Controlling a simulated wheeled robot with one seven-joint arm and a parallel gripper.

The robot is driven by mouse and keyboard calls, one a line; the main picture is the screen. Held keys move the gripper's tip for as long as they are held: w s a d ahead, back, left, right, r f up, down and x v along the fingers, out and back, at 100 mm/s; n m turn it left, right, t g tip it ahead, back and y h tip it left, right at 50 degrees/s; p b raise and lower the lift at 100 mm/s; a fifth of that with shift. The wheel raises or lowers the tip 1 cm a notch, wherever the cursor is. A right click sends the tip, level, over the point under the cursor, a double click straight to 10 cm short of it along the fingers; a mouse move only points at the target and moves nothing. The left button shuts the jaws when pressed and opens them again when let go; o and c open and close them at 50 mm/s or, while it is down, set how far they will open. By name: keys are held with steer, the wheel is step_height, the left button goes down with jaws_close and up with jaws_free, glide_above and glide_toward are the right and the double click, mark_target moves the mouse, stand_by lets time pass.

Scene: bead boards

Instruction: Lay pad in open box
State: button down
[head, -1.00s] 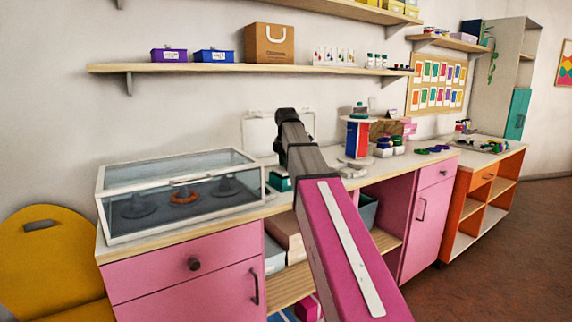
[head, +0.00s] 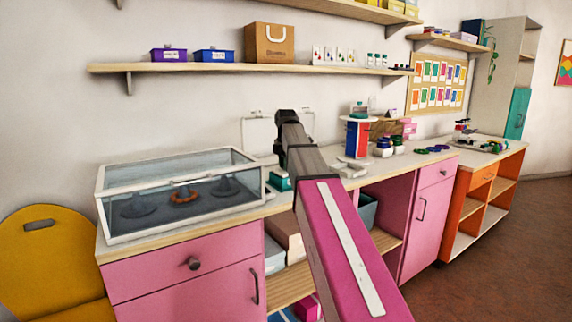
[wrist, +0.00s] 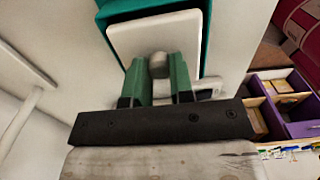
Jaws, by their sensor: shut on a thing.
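The pad (wrist: 130,38) is a white square with rounded corners and a grey knob in its middle, seen in the wrist view. My gripper (wrist: 158,68) has its green fingers shut on that knob. A teal box (wrist: 206,40) shows around the pad's far and right edges. Whether the pad is above the box or inside it, I cannot tell. In the head view the teal box (head: 279,181) stands on the counter, partly behind my arm. My fingers and the pad are hidden there.
A glass-lidded case (head: 178,194) stands left of the teal box. A red and blue holder (head: 357,138) and several bead pots (head: 388,147) stand to the right. A pale upright panel (head: 258,136) is behind my arm. A purple divided tray (wrist: 290,112) shows at the wrist view's right.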

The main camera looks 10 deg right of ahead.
steer(key=shift+f, duration=1.3)
stand_by(0.5)
steer(key=c, duration=0.5)
jaws_free()
steer(key=shift+r, duration=4)
